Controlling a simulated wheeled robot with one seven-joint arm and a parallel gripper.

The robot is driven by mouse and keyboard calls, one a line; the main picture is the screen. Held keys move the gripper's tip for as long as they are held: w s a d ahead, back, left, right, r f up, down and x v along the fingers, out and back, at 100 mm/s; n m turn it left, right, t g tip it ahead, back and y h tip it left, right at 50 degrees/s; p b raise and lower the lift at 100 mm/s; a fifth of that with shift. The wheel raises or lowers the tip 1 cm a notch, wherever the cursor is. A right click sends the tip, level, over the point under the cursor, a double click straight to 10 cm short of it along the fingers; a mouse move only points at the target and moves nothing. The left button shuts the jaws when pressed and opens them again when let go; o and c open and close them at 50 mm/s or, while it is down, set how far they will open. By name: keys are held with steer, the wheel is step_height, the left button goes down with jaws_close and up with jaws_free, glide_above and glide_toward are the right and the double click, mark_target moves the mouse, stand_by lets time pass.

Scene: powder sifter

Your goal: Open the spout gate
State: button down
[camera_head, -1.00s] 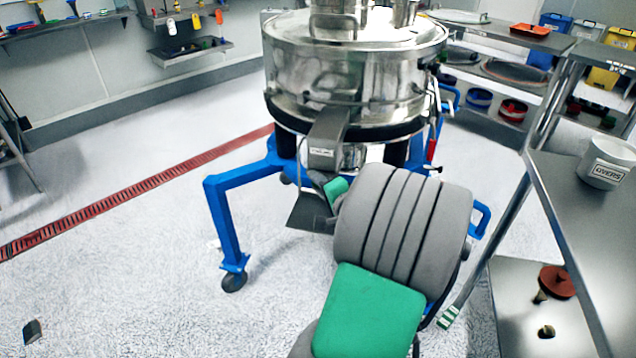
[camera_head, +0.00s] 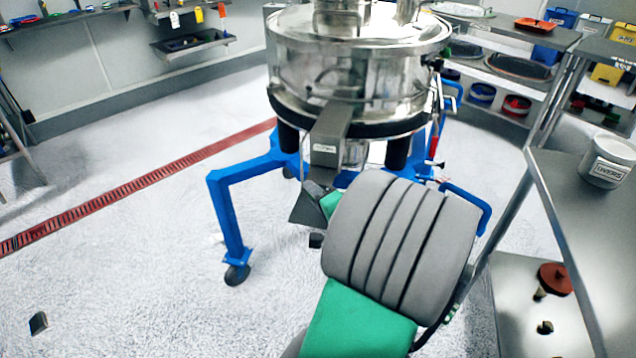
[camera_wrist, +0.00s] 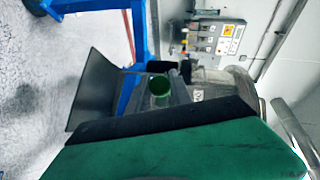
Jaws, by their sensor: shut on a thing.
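The steel sifter (camera_head: 345,65) stands on a blue wheeled frame. Its box-shaped spout (camera_head: 327,135), with a small label, points down at the front. A dark grey plate, which I take for the spout gate (camera_head: 304,208), shows below the spout. In the wrist view the plate (camera_wrist: 95,90) is at the left, and part of the labelled spout (camera_wrist: 197,95) is at the centre right. My gripper (camera_head: 317,215) is at the plate and shut on it. My arm hides much of the contact, so the exact grip cannot be seen.
A bench at the right bears a white tub labelled OVERS (camera_head: 607,162). A blue frame leg (camera_head: 226,215) with a caster stands left of my gripper. Shelves with bins line the back right.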

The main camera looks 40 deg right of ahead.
steer(key=c, duration=1.1)
jaws_free()
steer(key=shift+c, duration=0.2)
steer(key=v, duration=0.7)
steer(key=shift+s+p, duration=0.4)
steer(key=shift+p, duration=0.05)
steer(key=shift+a, duration=0.15)
